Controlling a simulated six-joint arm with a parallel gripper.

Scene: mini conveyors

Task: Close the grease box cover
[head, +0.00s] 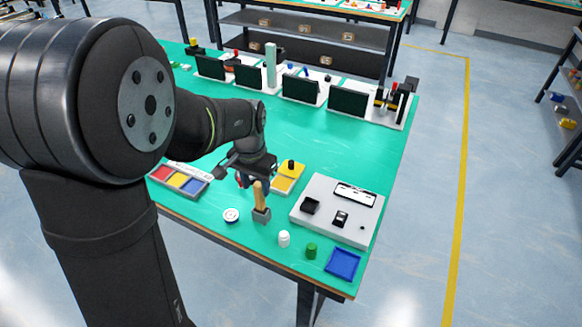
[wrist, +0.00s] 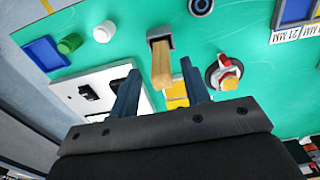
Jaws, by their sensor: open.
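A small round container (wrist: 222,76) in white, red and yellow lies on the green bench in the wrist view, right of my fingers. It looks like the grease box, but I cannot tell its cover's exact position. In the head view only a red bit (head: 240,181) shows beside my gripper, which hides most of it. My gripper (head: 249,181) hangs low over the bench. In the wrist view my gripper (wrist: 160,70) is open, its two fingers apart and clear of the round container.
A mallet (head: 260,200) stands with its wooden handle up; the handle shows between my fingers in the wrist view, perhaps beyond them. A yellow tray (head: 283,185), a grey panel (head: 318,221), white (head: 284,239) and green (head: 311,251) cylinders and a blue tray (head: 342,265) stand near.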

